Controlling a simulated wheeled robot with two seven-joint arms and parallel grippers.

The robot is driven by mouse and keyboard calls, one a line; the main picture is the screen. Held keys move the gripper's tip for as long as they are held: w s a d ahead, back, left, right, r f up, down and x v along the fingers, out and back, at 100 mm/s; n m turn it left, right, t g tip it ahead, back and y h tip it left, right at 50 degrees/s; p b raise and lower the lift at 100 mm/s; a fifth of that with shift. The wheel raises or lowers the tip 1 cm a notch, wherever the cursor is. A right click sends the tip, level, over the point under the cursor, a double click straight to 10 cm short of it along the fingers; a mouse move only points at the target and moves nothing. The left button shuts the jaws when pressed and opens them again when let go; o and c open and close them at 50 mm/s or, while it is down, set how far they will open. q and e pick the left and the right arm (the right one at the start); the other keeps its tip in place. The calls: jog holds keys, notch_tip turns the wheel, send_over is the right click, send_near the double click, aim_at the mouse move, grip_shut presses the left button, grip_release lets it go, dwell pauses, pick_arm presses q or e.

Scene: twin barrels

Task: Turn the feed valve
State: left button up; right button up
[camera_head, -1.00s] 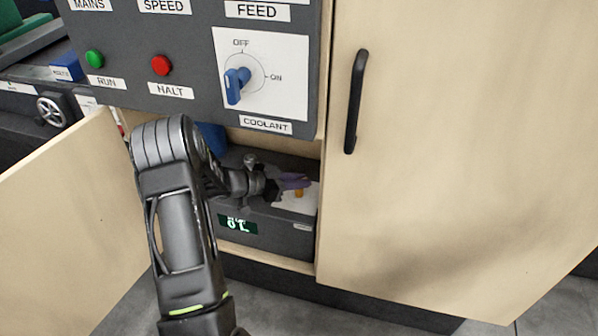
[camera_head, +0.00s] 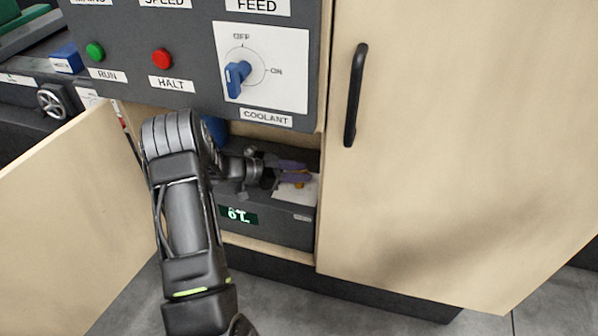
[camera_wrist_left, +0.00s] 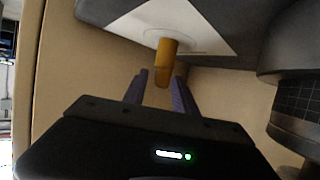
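An orange handle (camera_wrist_left: 167,50) sticks out from a white plate (camera_wrist_left: 215,35) with a ring marking in the left wrist view. In the head view the handle (camera_head: 299,185) and plate (camera_head: 307,190) are on a dark box inside the open cabinet. My left gripper (camera_head: 304,172) is in the cabinet at the handle. In the left wrist view its purple fingers (camera_wrist_left: 162,77) stand apart, with the handle's end between their tips and gaps visible. The handle has no readable label. My right gripper is not in view.
Above the opening is a panel with a blue OFF/ON knob (camera_head: 236,78) labelled COOLANT, a green button (camera_head: 95,51) and a red button (camera_head: 162,58). An open door (camera_head: 70,215) stands left. A closed door (camera_head: 440,150) with a black handle (camera_head: 355,95) is right.

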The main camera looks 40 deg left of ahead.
pick_arm(q)
jog(key=v, duration=0.7)
jog(key=shift+s+a+r, duration=0.1)
jog(key=shift+s+a, duration=0.1)
jog(key=shift+s, duration=0.15)
